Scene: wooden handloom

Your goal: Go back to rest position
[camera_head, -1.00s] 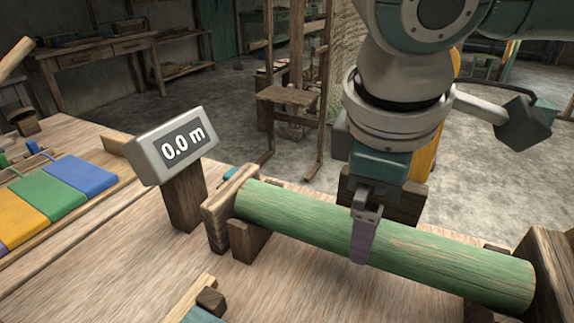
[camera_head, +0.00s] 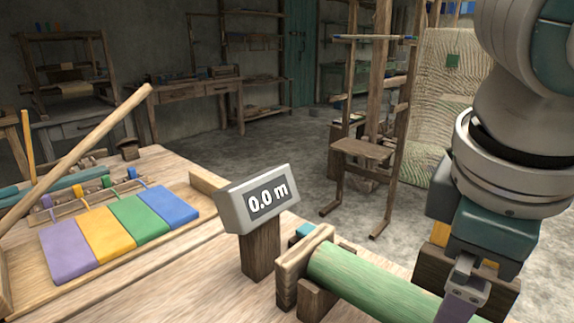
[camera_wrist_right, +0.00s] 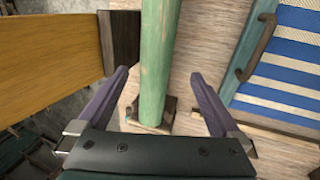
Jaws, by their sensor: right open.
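My right gripper (camera_wrist_right: 160,76) is open and empty in the right wrist view. Its two purple fingers lie on either side of the green wooden roller (camera_wrist_right: 154,55), apart from it. I cannot tell how high the fingertips are relative to the roller. In the head view the roller (camera_head: 365,283) lies in a wooden cradle (camera_head: 297,265), and its right part is out of frame. One finger of my right gripper (camera_head: 462,305) shows at the bottom edge, in front of the roller. My left gripper is not in view.
A display reading 0.0 m (camera_head: 258,199) stands on a wooden post (camera_head: 260,250). Purple, yellow, green and blue pads (camera_head: 120,233) lie on the table at left. A blue-and-white striped cloth (camera_wrist_right: 287,60) lies right of the roller in the wrist view. A wooden stand (camera_head: 365,150) is behind.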

